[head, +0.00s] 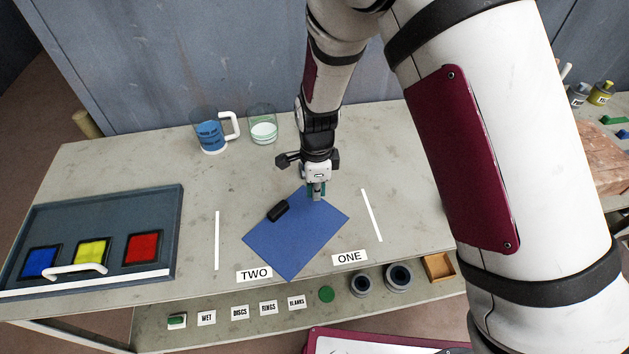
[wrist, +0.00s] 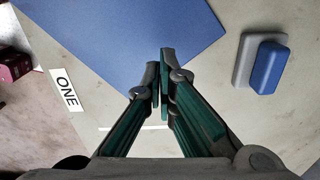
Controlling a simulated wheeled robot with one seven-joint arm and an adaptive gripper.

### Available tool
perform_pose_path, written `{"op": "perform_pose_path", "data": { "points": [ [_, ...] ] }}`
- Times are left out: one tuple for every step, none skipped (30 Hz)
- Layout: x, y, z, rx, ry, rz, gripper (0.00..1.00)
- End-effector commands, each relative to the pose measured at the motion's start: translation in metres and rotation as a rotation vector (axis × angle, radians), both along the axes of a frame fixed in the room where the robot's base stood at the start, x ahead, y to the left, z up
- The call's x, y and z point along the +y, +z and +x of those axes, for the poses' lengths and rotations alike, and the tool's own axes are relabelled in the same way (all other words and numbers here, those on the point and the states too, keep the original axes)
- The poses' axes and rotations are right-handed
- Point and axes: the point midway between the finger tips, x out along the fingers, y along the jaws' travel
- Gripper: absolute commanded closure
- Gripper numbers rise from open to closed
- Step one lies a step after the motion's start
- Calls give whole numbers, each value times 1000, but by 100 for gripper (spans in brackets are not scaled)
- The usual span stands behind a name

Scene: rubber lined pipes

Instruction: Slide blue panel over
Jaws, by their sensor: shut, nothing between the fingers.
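The flat blue panel (head: 305,235) lies on the grey table between two white lines, turned at an angle to them. A short black handle (head: 278,210) sits near its left-back edge. My gripper (head: 317,196) points down at the panel's back corner, right of the handle and apart from it. In the wrist view the fingers (wrist: 162,65) are closed together and empty, with their tips at the edge of the blue panel (wrist: 130,30). I cannot tell whether they touch it. Labels TWO (head: 254,275) and ONE (head: 350,257) lie in front of the panel.
A tray with blue, yellow and red squares (head: 110,205) stands at left. A blue mug (head: 209,132) and a glass (head: 262,128) stand at the back. The wrist view shows a blue-and-grey block (wrist: 266,68) near the panel. White lines (head: 217,240) and (head: 372,215) flank the panel.

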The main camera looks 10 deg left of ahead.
Motion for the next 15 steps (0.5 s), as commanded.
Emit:
{"op": "perform_pose_path", "data": {
  "points": [
    [-1,-11,-1,3,-1,-3,100],
    [-1,-17,-1,3,-1,-3,100],
    [-1,-25,-2,5,-1,-2,100],
    [-1,-31,-1,4,0,-2,100],
    [-1,-36,-1,4,0,-2,100],
    [-1,-43,-1,4,0,-2,100],
    [3,-45,-2,0,2,1,100],
    [10,-42,-4,-1,5,1,100],
    [16,-42,-5,-1,4,1,100],
    [20,-42,-6,0,5,1,100],
    [23,-42,-8,0,4,0,100],
    [27,-42,-8,0,3,0,100],
    [30,-42,-8,-1,3,0,100],
    [32,-42,-8,-1,3,0,100],
    [34,-42,-9,-1,2,0,100]
  ]
}}
